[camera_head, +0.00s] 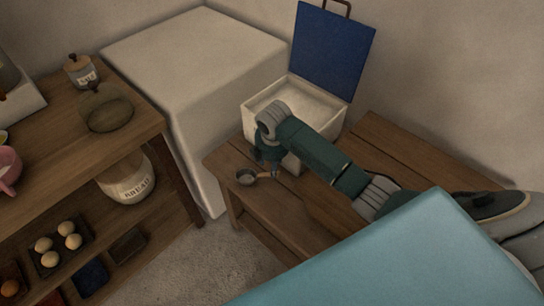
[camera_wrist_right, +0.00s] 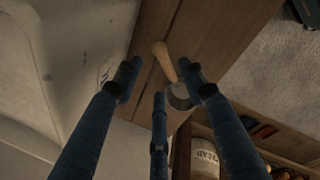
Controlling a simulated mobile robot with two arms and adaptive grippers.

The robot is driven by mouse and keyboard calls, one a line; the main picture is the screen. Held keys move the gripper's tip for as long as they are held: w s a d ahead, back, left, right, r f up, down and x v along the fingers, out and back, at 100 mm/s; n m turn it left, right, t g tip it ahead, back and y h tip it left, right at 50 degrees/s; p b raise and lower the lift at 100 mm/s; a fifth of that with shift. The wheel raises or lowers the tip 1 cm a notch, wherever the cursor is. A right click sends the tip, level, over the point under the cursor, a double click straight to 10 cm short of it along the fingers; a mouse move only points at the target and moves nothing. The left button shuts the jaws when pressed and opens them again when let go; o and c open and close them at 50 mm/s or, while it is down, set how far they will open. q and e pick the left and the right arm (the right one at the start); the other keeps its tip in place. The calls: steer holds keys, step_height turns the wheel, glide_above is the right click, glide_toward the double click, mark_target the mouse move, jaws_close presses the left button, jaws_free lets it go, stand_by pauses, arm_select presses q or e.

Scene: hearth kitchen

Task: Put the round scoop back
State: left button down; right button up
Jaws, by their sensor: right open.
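The round scoop (camera_head: 246,176), a small metal cup with a light wooden handle, lies on the wooden bench (camera_head: 290,222) near its left end. In the right wrist view the scoop's cup (camera_wrist_right: 180,97) sits beside the right-hand finger, partly covered by it, and its handle (camera_wrist_right: 164,60) runs up and left between the spread fingers. My right gripper (camera_head: 266,162) is above the bench beside the scoop, open and empty; its fingers also show in the wrist view (camera_wrist_right: 160,80). A white box (camera_head: 262,118) with a raised blue lid (camera_head: 332,48) stands behind my right gripper. My left gripper is out of view.
A large pale block (camera_head: 190,60) stands left of the bench. A wooden shelf (camera_head: 110,145) at the left holds jars, a bread crock (camera_head: 128,182) and eggs (camera_head: 60,238). The bench's right part (camera_head: 410,145) is clear behind my arm.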

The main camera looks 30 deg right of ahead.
steer(key=shift+v, duration=2.3)
